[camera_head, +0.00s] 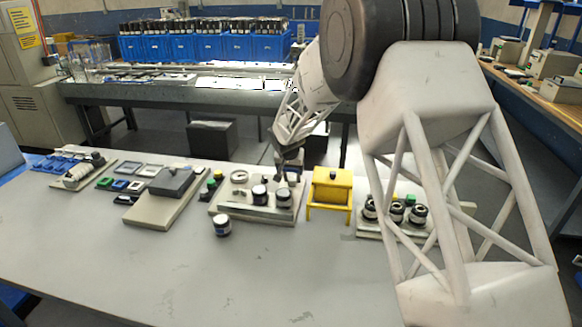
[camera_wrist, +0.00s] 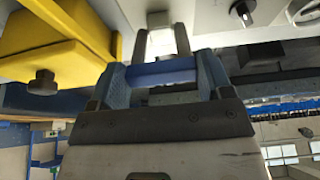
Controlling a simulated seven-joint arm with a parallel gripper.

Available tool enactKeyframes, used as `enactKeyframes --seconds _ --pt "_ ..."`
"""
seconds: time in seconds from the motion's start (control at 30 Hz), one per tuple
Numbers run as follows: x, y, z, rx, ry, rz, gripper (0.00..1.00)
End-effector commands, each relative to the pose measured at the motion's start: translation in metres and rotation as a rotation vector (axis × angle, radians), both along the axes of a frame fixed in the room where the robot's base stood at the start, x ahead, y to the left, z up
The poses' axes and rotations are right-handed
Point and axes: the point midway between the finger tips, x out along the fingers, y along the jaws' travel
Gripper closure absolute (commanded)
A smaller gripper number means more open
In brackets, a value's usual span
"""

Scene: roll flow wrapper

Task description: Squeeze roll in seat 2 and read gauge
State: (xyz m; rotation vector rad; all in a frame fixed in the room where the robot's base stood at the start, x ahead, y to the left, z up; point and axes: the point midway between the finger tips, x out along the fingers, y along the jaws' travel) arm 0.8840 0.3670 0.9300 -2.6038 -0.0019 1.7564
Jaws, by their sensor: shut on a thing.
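A pale base plate (camera_head: 228,213) carries a round dial-like part (camera_head: 239,177), probably the gauge; its reading is too small to make out. Seat numbers are not legible.
A yellow stand (camera_head: 329,190) is close to the right of my gripper, with a dark knob (camera_wrist: 42,84). A loose roll (camera_head: 222,226) stands on the table in front of the plate. Several rolls (camera_head: 396,213) sit farther right. The front table is clear.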

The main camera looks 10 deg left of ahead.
Motion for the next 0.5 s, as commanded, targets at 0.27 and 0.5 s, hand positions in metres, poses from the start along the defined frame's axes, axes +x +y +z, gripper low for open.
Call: enactKeyframes --seconds 0.27,0.5 --pt "-0.0050 -0.0001 -0.0076 -0.004 0.011 0.000 0.70" --pt "-0.0052 -0.0002 -0.0084 -0.004 0.012 0.000 0.17"
